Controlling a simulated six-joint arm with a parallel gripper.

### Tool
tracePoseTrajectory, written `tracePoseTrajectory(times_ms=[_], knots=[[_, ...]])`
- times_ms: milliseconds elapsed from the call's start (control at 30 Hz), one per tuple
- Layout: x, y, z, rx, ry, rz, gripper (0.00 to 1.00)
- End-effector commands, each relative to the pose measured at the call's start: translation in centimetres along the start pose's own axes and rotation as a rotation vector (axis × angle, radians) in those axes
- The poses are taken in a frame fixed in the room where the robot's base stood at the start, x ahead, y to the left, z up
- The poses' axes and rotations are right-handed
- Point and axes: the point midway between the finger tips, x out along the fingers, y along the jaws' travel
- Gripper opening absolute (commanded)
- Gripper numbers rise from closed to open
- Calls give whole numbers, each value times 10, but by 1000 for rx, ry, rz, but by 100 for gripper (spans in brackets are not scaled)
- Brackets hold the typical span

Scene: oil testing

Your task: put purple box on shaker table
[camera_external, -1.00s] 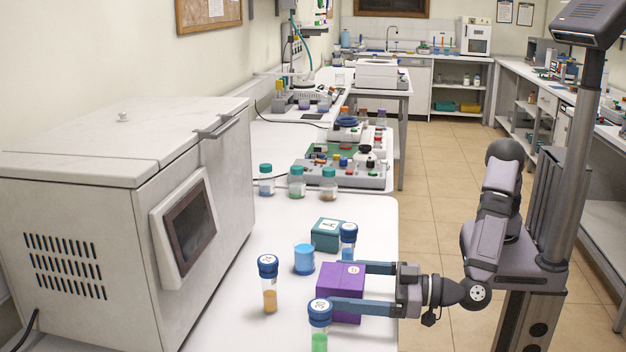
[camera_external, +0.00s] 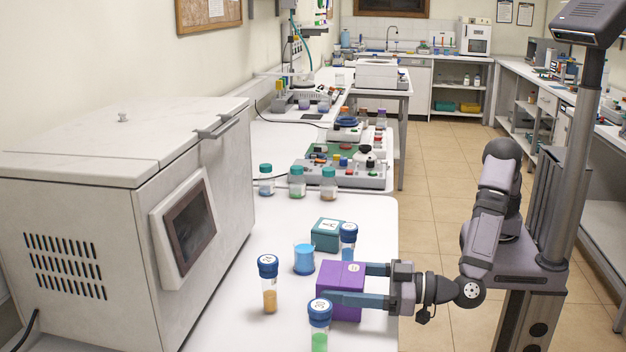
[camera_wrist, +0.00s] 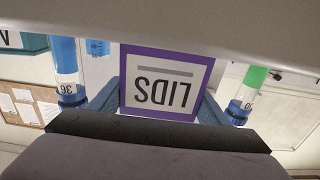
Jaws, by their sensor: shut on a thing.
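The purple box (camera_external: 340,305) stands on the white bench near its front right edge. My gripper (camera_external: 345,284) comes in from the right, level, and is shut on the box, one blue finger along each side. In the wrist view the box's white "LIDS" label (camera_wrist: 163,85) appears upside down between the fingers (camera_wrist: 156,105). The box appears to rest on the bench; I cannot see a gap under it. Farther back on the bench are grey devices, one with coloured parts (camera_external: 340,178); I cannot tell which is the shaker table.
Close around the box stand a green-filled vial (camera_external: 319,325), an orange-filled vial (camera_external: 269,285), a blue-capped vial (camera_external: 348,240), a blue beaker (camera_external: 304,259) and a teal box (camera_external: 326,235). Several teal-capped jars (camera_external: 297,182) stand behind. A large white machine (camera_external: 120,220) fills the left.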

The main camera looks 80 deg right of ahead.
Motion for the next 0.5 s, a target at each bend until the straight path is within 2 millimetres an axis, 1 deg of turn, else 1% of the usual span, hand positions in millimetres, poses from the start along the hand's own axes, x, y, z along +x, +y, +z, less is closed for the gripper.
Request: tracePoseTrajectory(times_ms=[167,400,500], knots=[[0,0,-24,7,3,1,40],[0,0,-65,7,3,0,40],[0,0,-78,6,2,1,40]])
